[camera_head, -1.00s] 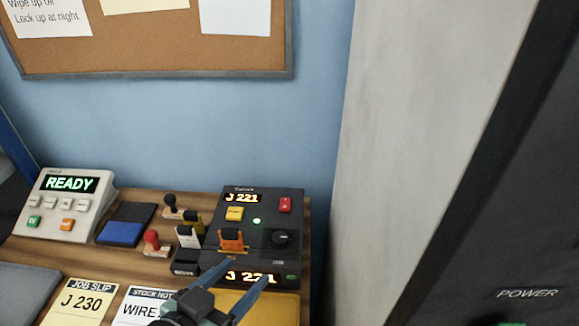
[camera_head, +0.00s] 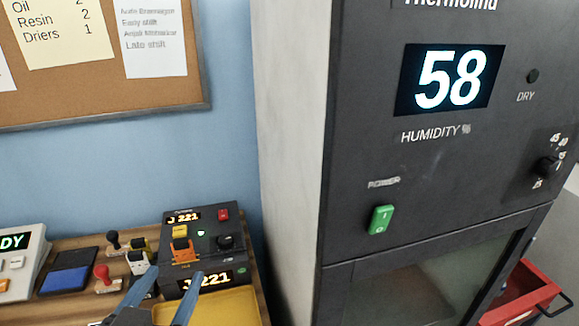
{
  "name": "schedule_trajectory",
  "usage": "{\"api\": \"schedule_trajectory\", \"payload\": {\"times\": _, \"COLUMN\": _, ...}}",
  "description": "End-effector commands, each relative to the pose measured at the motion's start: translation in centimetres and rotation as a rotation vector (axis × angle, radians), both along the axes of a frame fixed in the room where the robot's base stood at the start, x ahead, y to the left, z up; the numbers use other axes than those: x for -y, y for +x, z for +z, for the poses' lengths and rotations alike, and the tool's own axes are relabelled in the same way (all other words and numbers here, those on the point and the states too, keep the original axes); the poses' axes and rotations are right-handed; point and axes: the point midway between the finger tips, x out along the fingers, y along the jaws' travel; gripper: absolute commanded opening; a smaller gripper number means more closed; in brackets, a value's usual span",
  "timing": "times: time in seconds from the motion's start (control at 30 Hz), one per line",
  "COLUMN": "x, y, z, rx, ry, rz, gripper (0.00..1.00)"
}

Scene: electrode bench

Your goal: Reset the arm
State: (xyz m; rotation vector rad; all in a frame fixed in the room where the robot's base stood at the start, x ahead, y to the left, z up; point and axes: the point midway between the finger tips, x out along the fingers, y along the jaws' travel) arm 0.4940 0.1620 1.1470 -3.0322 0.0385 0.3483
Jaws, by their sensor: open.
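My gripper (camera_head: 160,292) shows at the bottom left of the head view, its two blue-grey fingers spread apart with nothing between them. It is in front of a dark device (camera_head: 208,240) on the wooden bench, which has two lit displays reading J 221, an orange part, a yellow button, a red switch and a black knob. The fingers overlap the lower left of this device in the picture. I cannot tell whether they touch anything. The rest of my arm is mostly out of view.
A tall dark cabinet (camera_head: 350,150) reading 58 humidity stands right of the bench, its green power switch (camera_head: 381,219) showing. Stamps (camera_head: 103,277), a blue pad (camera_head: 65,280) and a yellow tray (camera_head: 225,305) crowd the bench. A red cart or bin (camera_head: 525,296) is at lower right.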

Motion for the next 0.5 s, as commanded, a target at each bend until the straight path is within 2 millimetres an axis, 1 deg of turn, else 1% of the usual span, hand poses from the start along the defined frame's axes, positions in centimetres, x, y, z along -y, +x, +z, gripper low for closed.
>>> {"api": "schedule_trajectory", "payload": {"times": 0.03, "x": 0.8, "y": 1.1, "z": 2.5, "rx": 0.053, "ry": 0.015, "rz": 0.005, "gripper": 0.69}}
{"api": "schedule_trajectory", "payload": {"times": 0.07, "x": 1.3, "y": 1.5, "z": 3.9, "rx": 0.082, "ry": 0.02, "rz": 0.011, "gripper": 0.69}}
{"api": "schedule_trajectory", "payload": {"times": 0.1, "x": 1.9, "y": 2.2, "z": 5.9, "rx": 0.128, "ry": 0.027, "rz": 0.021, "gripper": 0.69}}
{"api": "schedule_trajectory", "payload": {"times": 0.17, "x": 3.1, "y": 3.0, "z": 9.3, "rx": 0.206, "ry": 0.035, "rz": 0.032, "gripper": 0.69}}
{"api": "schedule_trajectory", "payload": {"times": 0.2, "x": 4.1, "y": 3.3, "z": 11.9, "rx": 0.267, "ry": 0.038, "rz": 0.038, "gripper": 0.69}}
{"api": "schedule_trajectory", "payload": {"times": 0.27, "x": 5.7, "y": 3.5, "z": 16.1, "rx": 0.371, "ry": 0.037, "rz": 0.045, "gripper": 0.69}}
{"api": "schedule_trajectory", "payload": {"times": 0.3, "x": 7.0, "y": 3.4, "z": 18.9, "rx": 0.443, "ry": 0.03, "rz": 0.045, "gripper": 0.69}}
{"api": "schedule_trajectory", "payload": {"times": 0.37, "x": 8.9, "y": 2.7, "z": 23.1, "rx": 0.555, "ry": 0.019, "rz": 0.043, "gripper": 0.69}}
{"api": "schedule_trajectory", "payload": {"times": 0.4, "x": 10.1, "y": 2.0, "z": 25.7, "rx": 0.628, "ry": 0.007, "rz": 0.039, "gripper": 0.69}}
{"api": "schedule_trajectory", "payload": {"times": 0.47, "x": 11.7, "y": 0.7, "z": 29.1, "rx": 0.73, "ry": -0.013, "rz": 0.031, "gripper": 0.69}}
{"api": "schedule_trajectory", "payload": {"times": 0.5, "x": 12.7, "y": -0.3, "z": 31.2, "rx": 0.793, "ry": -0.027, "rz": 0.024, "gripper": 0.69}}
